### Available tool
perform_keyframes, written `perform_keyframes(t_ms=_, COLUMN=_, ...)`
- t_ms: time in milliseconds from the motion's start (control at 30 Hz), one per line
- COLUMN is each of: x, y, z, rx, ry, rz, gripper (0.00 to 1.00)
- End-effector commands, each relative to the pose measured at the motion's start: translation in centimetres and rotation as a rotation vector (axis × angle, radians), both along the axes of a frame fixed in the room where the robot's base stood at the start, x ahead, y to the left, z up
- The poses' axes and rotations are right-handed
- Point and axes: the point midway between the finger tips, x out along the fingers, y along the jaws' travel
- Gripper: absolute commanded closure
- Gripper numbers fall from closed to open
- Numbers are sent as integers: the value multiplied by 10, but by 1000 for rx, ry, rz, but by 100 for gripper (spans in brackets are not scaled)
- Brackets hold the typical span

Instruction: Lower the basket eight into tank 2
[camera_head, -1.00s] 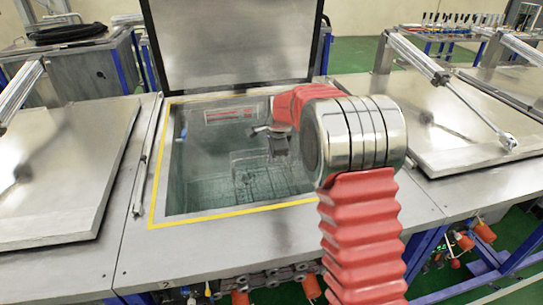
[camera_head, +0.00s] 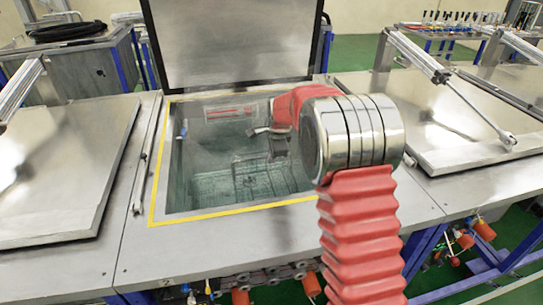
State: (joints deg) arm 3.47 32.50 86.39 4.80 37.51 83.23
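Tank 2 (camera_head: 163,213) is open in the middle, with a yellow band around its rim and its lid (camera_head: 235,45) standing upright behind it. A wire basket (camera_head: 262,180) is inside the tank, low between the walls, and looks roughly level. Its number is not readable. My gripper (camera_head: 277,150) is over the tank opening at the basket's upper right, partly hidden by my red-sleeved arm. Its fingers are too small and covered to show whether they are open or shut, or whether they touch the basket.
Closed metal lids lie at left (camera_head: 60,165) and right (camera_head: 470,125), each with a pneumatic cylinder. A thin cylinder (camera_head: 145,170) runs along the tank's left edge. A bench with tools (camera_head: 460,25) stands at the back right. The upright lid is close behind my arm.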

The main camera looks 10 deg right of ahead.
Motion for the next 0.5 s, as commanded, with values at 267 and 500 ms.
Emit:
perform_keyframes(t_ms=267, x=-1, y=0, z=-4, rx=0, ry=2, rz=1, gripper=100)
perform_keyframes(t_ms=500, x=-2, y=0, z=-9, rx=0, ry=6, rz=0, gripper=100)
